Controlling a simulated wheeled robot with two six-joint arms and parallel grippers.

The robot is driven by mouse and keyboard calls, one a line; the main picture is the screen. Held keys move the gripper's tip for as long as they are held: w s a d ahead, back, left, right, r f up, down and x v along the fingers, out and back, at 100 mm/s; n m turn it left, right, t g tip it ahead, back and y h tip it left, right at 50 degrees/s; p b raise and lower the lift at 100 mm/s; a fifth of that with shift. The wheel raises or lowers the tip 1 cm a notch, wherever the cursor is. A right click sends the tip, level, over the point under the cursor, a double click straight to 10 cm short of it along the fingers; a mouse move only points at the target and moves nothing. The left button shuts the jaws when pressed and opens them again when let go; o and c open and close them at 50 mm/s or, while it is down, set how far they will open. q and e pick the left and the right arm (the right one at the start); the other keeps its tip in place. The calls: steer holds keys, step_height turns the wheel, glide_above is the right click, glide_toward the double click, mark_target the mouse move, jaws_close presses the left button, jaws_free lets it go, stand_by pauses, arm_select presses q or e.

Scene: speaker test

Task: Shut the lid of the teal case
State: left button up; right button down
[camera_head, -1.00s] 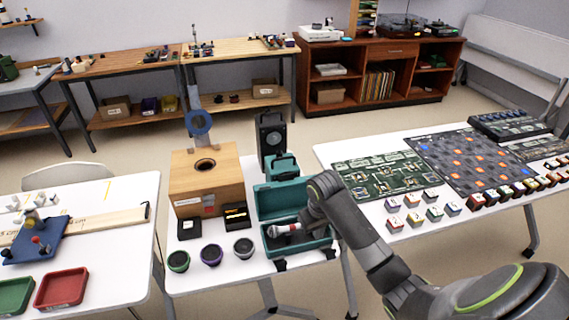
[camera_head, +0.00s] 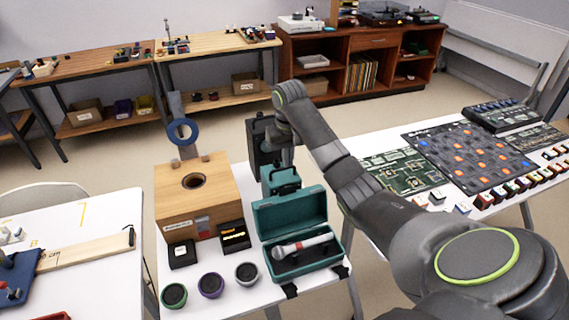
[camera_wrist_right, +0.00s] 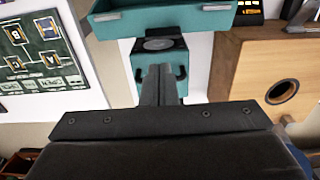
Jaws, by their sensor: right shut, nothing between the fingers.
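The teal case (camera_head: 263,250) stands open at the front right of the middle white table. Its lid (camera_head: 290,211) is raised at the back. A silver microphone (camera_head: 303,246) with a red band lies inside the case. My right gripper (camera_head: 272,160) is beyond the raised lid, above a smaller teal box (camera_head: 281,181) with a handle, and its tips are hard to make out there. In the right wrist view the fingers (camera_wrist_right: 159,72) are together and empty over the smaller teal box (camera_wrist_right: 180,78). The teal case (camera_wrist_right: 165,22) shows at that view's top. My left gripper is out of view.
A wooden box (camera_head: 208,207) with a round hole is left of the case. Several small cups, including a purple one (camera_head: 211,286), stand in front. A board table (camera_head: 400,178) lies right.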

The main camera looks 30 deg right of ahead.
step_height(320, 180, down, 9)
steer(key=shift+w+r+p, duration=0.15)
steer(key=shift+r+p, duration=0.05)
steer(key=shift+p, duration=0.3)
steer(key=shift+w+f, duration=0.1)
steer(key=shift+f, duration=0.05)
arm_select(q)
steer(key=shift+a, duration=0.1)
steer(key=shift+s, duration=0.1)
